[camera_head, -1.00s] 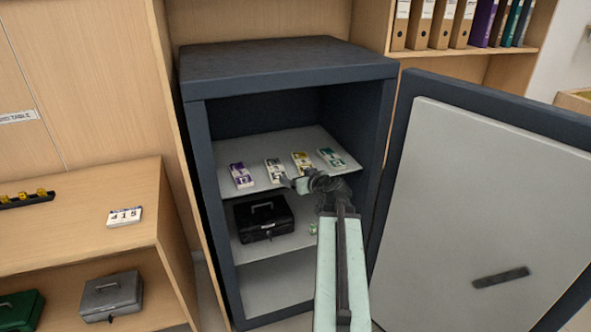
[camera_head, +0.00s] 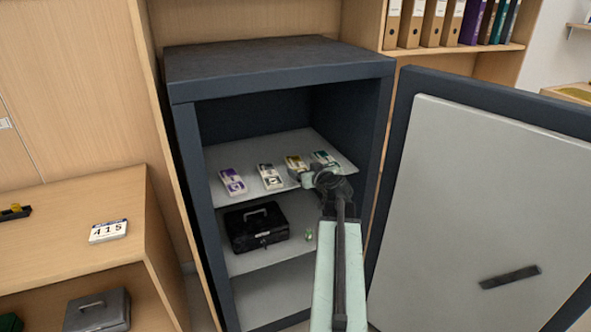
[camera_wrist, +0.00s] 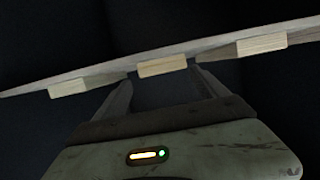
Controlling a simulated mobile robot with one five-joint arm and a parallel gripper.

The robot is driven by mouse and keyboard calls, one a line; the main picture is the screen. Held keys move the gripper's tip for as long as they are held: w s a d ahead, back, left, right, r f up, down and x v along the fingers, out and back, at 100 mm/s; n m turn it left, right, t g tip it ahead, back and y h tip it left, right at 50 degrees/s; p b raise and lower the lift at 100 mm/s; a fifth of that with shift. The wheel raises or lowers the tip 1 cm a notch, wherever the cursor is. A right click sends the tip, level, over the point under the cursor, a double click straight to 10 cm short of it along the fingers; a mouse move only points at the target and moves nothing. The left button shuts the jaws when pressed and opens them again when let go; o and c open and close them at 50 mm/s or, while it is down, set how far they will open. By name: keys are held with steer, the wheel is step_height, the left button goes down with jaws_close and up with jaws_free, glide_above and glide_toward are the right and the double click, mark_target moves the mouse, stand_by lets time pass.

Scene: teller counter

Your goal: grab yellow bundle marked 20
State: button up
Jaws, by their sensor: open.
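The yellow bundle (camera_head: 296,164) lies on the safe's upper shelf (camera_head: 285,145), third from left in a row; its number is too small to read. My gripper (camera_head: 312,178) is at the shelf's front edge, just in front of the yellow bundle and partly hidden by my own wrist. In the wrist view my gripper (camera_wrist: 162,79) is open and empty. Its fingers point at the end of the middle bundle (camera_wrist: 162,67), seen edge-on between the fingertips. I cannot tell that bundle's marking there, or whether a finger touches it.
Purple (camera_head: 233,181), pale (camera_head: 270,176) and green (camera_head: 325,159) bundles flank the yellow one. A black cash box (camera_head: 256,226) and a small green item (camera_head: 309,235) sit on the shelf below. The open safe door (camera_head: 480,190) stands right of my arm.

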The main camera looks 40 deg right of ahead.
mark_target(297, 165)
steer(key=b+x, duration=0.1)
steer(key=x, duration=0.3)
steer(key=shift+w, duration=0.25)
steer(key=shift+s, duration=0.1)
steer(key=c, duration=1.6)
steer(key=shift+r, duration=0.15)
